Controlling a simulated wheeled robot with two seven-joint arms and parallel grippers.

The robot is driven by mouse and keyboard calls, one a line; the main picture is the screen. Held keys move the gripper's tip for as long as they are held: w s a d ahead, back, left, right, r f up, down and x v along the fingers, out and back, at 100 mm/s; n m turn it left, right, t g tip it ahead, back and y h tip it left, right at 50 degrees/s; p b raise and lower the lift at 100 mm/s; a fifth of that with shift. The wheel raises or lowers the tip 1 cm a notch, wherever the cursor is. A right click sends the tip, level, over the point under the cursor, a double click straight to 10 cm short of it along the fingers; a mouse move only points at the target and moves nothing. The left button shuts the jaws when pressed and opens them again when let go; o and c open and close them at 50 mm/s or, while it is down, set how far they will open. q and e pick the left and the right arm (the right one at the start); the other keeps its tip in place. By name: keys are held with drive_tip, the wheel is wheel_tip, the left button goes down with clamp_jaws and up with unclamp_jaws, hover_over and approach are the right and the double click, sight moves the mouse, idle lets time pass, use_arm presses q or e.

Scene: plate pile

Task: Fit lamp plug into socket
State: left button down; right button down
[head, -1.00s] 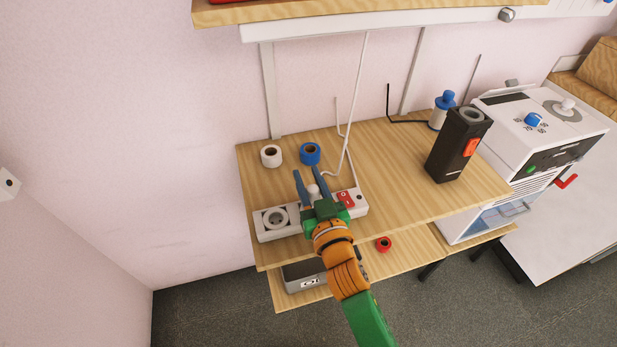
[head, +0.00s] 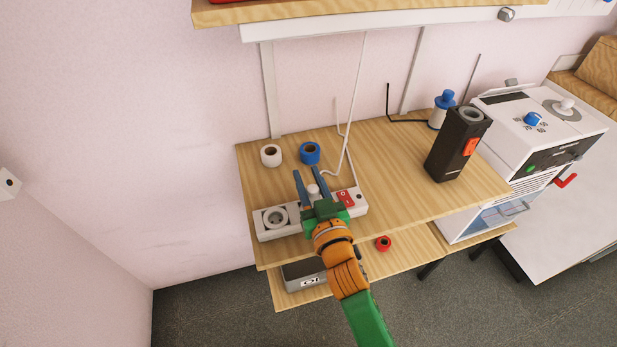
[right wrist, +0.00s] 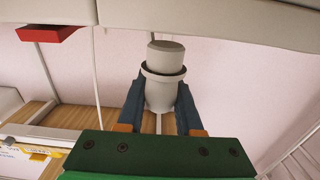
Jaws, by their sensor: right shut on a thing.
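The white lamp plug (head: 313,189) is between the blue fingers of my right gripper (head: 311,179), which is shut on it. In the right wrist view the plug (right wrist: 163,78) shows as a pale, stepped round body with a finger of my right gripper (right wrist: 159,102) on either side. The white power strip (head: 292,230) lies on the wooden shelf, with a round socket (head: 275,218) open and empty at its left. The plug is over or just behind the strip's middle; my gripper hides that part, so I cannot tell if they touch. My left gripper is not in view.
A red switch (head: 346,198) is at the strip's right end. A white tape roll (head: 271,156) and a blue tape roll (head: 310,153) stand behind the strip. A black box-like holder (head: 458,145) stands right. The shelf (head: 395,180) is clear between.

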drive_tip(key=shift+f+b, duration=1.05)
drive_tip(key=shift+f, duration=0.2)
drive_tip(key=shift+c, duration=2.4)
unclamp_jaws()
drive_tip(key=shift+s, duration=0.1)
drive_tip(key=v, duration=0.7)
